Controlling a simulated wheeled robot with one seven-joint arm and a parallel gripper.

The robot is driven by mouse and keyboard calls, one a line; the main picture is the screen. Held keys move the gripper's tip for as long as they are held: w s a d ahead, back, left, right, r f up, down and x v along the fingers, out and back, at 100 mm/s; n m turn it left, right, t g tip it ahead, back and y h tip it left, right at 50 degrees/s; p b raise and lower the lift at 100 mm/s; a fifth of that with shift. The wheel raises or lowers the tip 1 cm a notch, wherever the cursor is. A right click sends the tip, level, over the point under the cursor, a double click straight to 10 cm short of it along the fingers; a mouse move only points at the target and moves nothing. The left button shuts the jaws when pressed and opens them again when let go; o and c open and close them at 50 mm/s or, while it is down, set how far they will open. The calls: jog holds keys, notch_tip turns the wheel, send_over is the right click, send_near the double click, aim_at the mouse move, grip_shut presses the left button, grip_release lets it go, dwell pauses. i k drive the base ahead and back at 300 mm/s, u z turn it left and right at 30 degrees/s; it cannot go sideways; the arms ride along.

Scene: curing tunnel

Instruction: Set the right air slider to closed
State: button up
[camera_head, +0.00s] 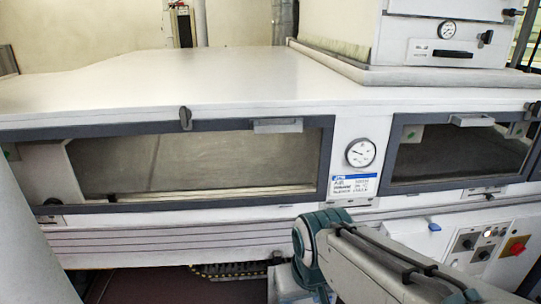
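A narrow slotted plate, likely the right air slider (485,191), sits on the white strip below the right window, with a small dark part on it. It is too small to tell its setting. A similar fitting with a dark knob, likely the left air slider (51,203), is at the far left below the long window. My arm shows at the bottom right, but my gripper is not in view. No part of my arm covers the right fitting.
The white tunnel (190,80) has a long left window (205,160) and a right window (450,155). A round gauge (360,153) and blue-white label (354,187) sit between them. A control panel (483,246) with a red-and-yellow switch (515,246) is at lower right.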

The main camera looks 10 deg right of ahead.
aim_at(489, 198)
jog(key=z, duration=1.9)
